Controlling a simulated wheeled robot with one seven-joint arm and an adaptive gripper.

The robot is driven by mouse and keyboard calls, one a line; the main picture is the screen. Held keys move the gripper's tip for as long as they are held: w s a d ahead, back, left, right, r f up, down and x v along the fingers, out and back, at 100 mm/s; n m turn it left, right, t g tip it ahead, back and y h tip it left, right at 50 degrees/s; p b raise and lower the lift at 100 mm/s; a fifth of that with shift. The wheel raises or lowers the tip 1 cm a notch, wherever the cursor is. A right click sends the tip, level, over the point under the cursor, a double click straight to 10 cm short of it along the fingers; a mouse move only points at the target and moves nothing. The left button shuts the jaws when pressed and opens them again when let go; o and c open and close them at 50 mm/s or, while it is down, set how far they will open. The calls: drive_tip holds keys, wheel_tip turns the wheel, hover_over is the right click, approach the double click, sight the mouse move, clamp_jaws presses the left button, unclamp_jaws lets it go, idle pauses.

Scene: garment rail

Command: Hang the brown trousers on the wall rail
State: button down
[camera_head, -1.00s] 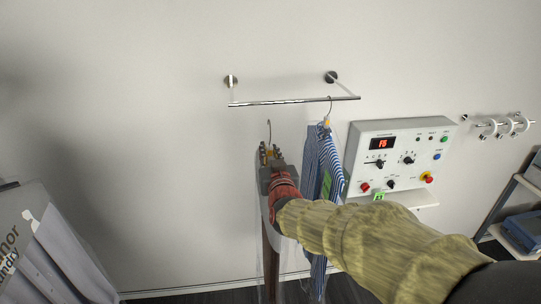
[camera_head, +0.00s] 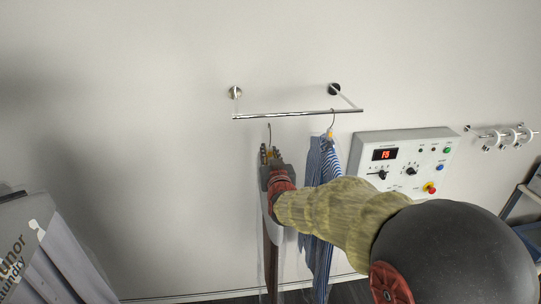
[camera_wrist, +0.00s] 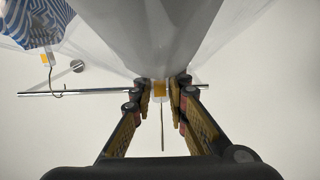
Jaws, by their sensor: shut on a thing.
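The brown trousers (camera_head: 270,262) hang below my gripper (camera_head: 269,158) in the head view, in a clear cover and partly hidden by my arm. My gripper is shut on the neck of their hanger, by a yellow-orange piece (camera_wrist: 159,88) in the wrist view. The hanger's thin hook (camera_head: 269,133) stands upright above the fingers. In the head view its tip shows just below the wall rail (camera_head: 290,115), left of the rail's middle. In the wrist view the rail (camera_wrist: 100,92) runs behind the fingers. I cannot tell whether hook and rail touch.
A blue-striped garment (camera_head: 328,160) hangs from the rail's right part, close right of my gripper; it also shows in the wrist view (camera_wrist: 35,20). A control panel (camera_head: 400,160) is on the wall at right. A laundry bag (camera_head: 40,250) stands at lower left. The rail's left part is free.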

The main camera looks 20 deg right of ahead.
drive_tip(key=shift+r+p+x, duration=0.15)
drive_tip(key=shift+p+x, duration=0.3)
drive_tip(key=shift+x, duration=0.8)
drive_tip(key=shift+r+p+x, duration=0.1)
drive_tip(key=shift+p+x, duration=0.35)
drive_tip(key=shift+x, duration=0.8)
drive_tip(key=shift+w, duration=0.15)
drive_tip(key=shift+w+d+r+b, duration=0.15)
drive_tip(key=shift+w+d+b, duration=0.1)
drive_tip(key=shift+w, duration=0.35)
drive_tip(key=shift+w+d+r+b, duration=0.15)
drive_tip(key=shift+w+r+b, duration=0.1)
drive_tip(key=shift+w, duration=0.3)
drive_tip(key=shift+w+d+r+b, duration=0.1)
drive_tip(key=shift+w+d+b, duration=0.15)
drive_tip(key=shift+w, duration=0.35)
drive_tip(key=shift+w, duration=0.2)
drive_tip(key=shift+b+x, duration=0.7)
drive_tip(key=shift+x, duration=1.5)
drive_tip(key=shift+w+r, duration=0.1)
drive_tip(key=shift+f+b, duration=1.35)
drive_tip(key=shift+b, duration=0.05)
